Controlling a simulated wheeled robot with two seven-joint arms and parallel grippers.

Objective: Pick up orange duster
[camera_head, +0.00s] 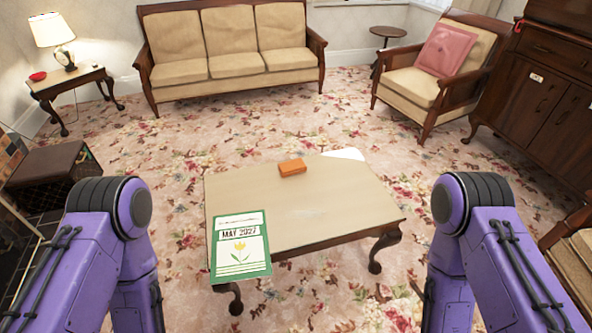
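A small orange block-shaped object (292,167), which looks like the orange duster, lies on the wooden coffee table (330,205) near its far edge, a little left of the table's middle. Nothing covers it. My two purple arms come in from the lower left and lower right, on either side of the table's near side. Both arms bend downward and out of the picture, and neither gripper shows. No arm touches the table or the duster in this view.
A green-bordered calendar (240,246) lies at the table's near left corner, and a white sheet (343,154) at its far edge. A sofa (232,70) stands behind, an armchair (425,88) at the back right and a dark cabinet (545,85) at right. Carpet around the table is open.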

